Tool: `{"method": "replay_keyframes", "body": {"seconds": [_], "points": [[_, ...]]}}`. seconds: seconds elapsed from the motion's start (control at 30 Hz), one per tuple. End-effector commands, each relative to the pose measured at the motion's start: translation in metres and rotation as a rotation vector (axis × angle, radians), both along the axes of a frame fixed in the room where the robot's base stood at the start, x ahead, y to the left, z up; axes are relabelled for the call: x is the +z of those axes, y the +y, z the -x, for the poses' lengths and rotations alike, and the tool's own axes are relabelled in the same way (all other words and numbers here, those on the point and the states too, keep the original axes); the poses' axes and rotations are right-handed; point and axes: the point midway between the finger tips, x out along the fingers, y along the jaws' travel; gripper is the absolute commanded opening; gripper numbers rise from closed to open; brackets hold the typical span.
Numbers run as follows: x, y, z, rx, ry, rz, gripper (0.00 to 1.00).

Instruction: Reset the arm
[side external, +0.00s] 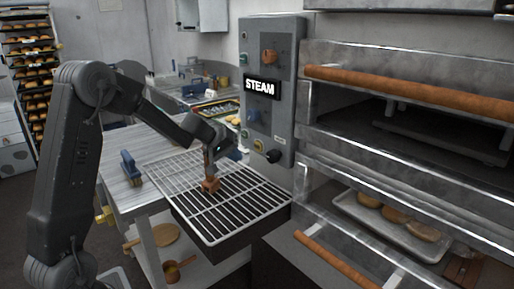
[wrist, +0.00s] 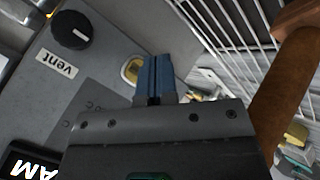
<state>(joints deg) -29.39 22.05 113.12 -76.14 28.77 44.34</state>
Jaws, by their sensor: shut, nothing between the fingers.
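My gripper (side external: 236,153) is at the end of the arm, above the back of the wire rack (side external: 222,238) and close to the control panel (side external: 284,45). In the wrist view its blue fingers (wrist: 155,78) are together with nothing between them. The panel fills the left of that view, with a black knob (wrist: 72,30) and a "vent" label (wrist: 57,63). A brown wooden piece (side external: 209,184) shows below the wrist over the rack; it looms large at the right of the wrist view (wrist: 283,95). Whether it touches the rack is unclear.
The oven stack stands at right with wooden handles (side external: 400,88) and a tray (side external: 345,207) of baked pieces in the lower opening. The rack looks empty of pastries.

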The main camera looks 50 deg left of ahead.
Motion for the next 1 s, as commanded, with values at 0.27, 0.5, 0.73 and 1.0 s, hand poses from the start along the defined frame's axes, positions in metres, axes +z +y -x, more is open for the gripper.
{"method": "replay_keyframes", "body": {"seconds": [0.27, 0.5, 0.73, 1.0], "points": [[0.000, 0.000, 0.000, 0.000, 0.000, 0.000, 0.00], [0.000, 0.000, 0.000, 0.000, 0.000, 0.000, 0.00], [0.023, -0.033, 0.008, -0.082, -0.005, -0.024, 0.00], [0.088, -0.162, 0.091, -0.415, 0.043, -0.171, 0.00]]}}
